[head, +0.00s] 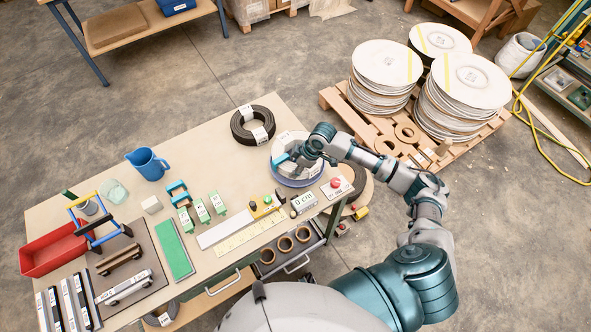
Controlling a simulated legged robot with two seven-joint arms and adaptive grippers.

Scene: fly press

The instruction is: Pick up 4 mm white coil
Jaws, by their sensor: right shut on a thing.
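The white coil (313,171) lies at the right end of the workbench, with a blue rim showing around its lower edge. My right gripper (288,160) is over the coil and shut on it. The hand and wrist cover the coil's middle and part of its upper side, so the exact contact is hidden. The coil looks flat and at bench level; I cannot tell whether it is lifted. My left gripper is not in view.
A black coil (253,125) with white labels lies just left of the white one. A blue jug (148,163), red bin (50,248), green-labelled blocks and a red-button box (336,187) share the workbench (205,150). White disc stacks (468,82) stand on a pallet beyond.

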